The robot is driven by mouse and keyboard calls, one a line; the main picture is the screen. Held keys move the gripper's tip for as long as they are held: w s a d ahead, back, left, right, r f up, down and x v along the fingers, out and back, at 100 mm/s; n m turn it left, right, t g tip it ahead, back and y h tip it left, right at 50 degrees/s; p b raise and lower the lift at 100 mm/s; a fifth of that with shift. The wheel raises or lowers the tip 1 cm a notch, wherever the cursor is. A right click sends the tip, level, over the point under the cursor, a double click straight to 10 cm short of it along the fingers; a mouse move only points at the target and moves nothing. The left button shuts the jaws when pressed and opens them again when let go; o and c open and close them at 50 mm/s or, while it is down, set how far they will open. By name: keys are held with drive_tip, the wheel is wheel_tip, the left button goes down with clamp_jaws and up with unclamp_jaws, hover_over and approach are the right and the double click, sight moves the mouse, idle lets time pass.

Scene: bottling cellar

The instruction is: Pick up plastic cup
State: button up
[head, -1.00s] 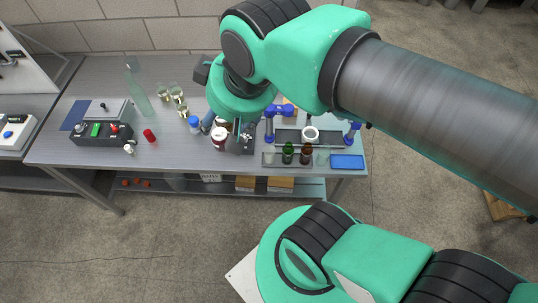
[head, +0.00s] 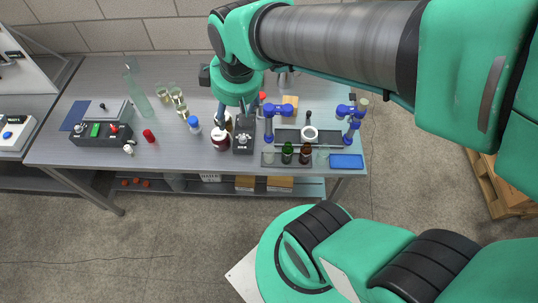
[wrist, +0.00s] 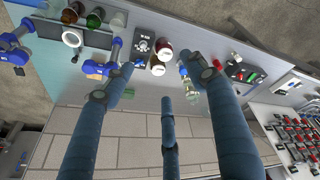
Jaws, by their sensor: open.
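My gripper (head: 236,108) hangs over the middle of the bench in the head view, partly hidden by my wrist. In the wrist view its blue-grey fingers (wrist: 160,78) are spread and nothing is between them. Several clear drinking vessels (head: 177,93) stand left of it towards the wall. A small clear vessel (head: 322,157) stands on the tray at the bench's front right. I cannot tell which of these is the plastic cup.
Two dark jars with pale lids (head: 220,138) and a black control box (head: 243,140) stand below my gripper. A blue-capped bottle (head: 194,124), tall clear bottle (head: 138,97) and red can (head: 149,135) are left. Blue-jointed stands (head: 268,124) are right.

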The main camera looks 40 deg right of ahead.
drive_tip(key=w+d+f+n+g, duration=0.2)
drive_tip(key=d+f+n, duration=0.1)
drive_tip(key=d+f, duration=0.55)
drive_tip(key=n+g, duration=0.2)
drive_tip(key=n, duration=0.1)
hover_over(269, 152)
drive_tip(key=s+a, duration=0.1)
wheel_tip(269, 152, down, 13)
drive_tip(key=shift+s+f+y+p, duration=0.1)
drive_tip(key=shift+s+y+p, duration=0.1)
drive_tip(key=shift+y+p, duration=0.1)
drive_tip(key=shift+a, duration=0.1)
drive_tip(key=shift+f+b, duration=0.85)
drive_tip(key=shift+f, duration=3.45)
drive_tip(key=shift+f, duration=0.15)
drive_tip(key=shift+f+b, duration=0.75)
drive_tip(key=shift+f, duration=1.7)
